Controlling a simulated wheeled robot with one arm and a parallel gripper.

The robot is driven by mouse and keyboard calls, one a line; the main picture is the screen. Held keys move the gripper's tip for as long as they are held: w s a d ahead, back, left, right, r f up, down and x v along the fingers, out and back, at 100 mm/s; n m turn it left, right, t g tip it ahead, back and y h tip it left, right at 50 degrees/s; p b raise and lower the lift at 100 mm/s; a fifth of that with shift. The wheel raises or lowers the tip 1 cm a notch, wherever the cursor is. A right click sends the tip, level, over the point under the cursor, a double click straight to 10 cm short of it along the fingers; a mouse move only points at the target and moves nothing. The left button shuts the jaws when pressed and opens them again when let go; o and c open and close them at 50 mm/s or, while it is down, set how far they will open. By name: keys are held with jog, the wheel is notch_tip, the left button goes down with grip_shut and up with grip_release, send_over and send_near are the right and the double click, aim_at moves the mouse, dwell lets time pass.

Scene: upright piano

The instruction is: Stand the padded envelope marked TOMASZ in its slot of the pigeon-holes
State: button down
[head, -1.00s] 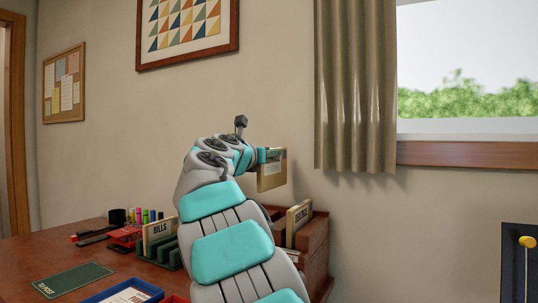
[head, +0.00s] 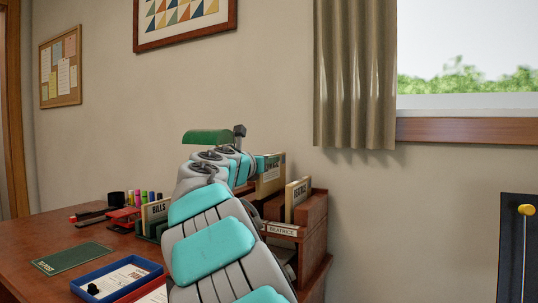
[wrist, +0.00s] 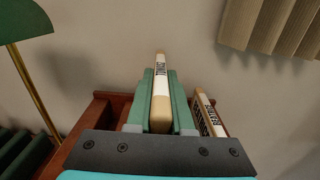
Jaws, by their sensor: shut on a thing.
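My gripper (wrist: 161,105) is shut on a tan padded envelope (wrist: 161,62) with a white label, held upright between its green fingers; the label's lettering is hard to read. In the head view the envelope (head: 271,178) is at the back of the wooden pigeon-holes (head: 314,213), low against them. Its lower edge is hidden, so I cannot tell how deep it sits in a slot. A second envelope (head: 298,195) stands in the pigeon-holes to its right; it also shows right of my gripper in the wrist view (wrist: 208,115). A front slot label reads BEATRICE.
A green lamp shade (head: 208,137) stands behind my arm; its brass stem (wrist: 35,85) is left of my gripper. A green rack with a BILLS card (head: 155,215), pens, a blue tray (head: 117,278) and a green mat (head: 71,259) are on the desk to the left.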

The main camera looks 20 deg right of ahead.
aim_at(257, 182)
jog(key=shift+f+b, duration=0.7)
jog(key=shift+f, duration=2)
jog(key=c, duration=0.7)
grip_release()
jog(key=shift+c, duration=0.2)
jog(key=shift+a, duration=0.1)
jog(key=v, duration=0.7)
jog(key=shift+s+a, duration=0.25)
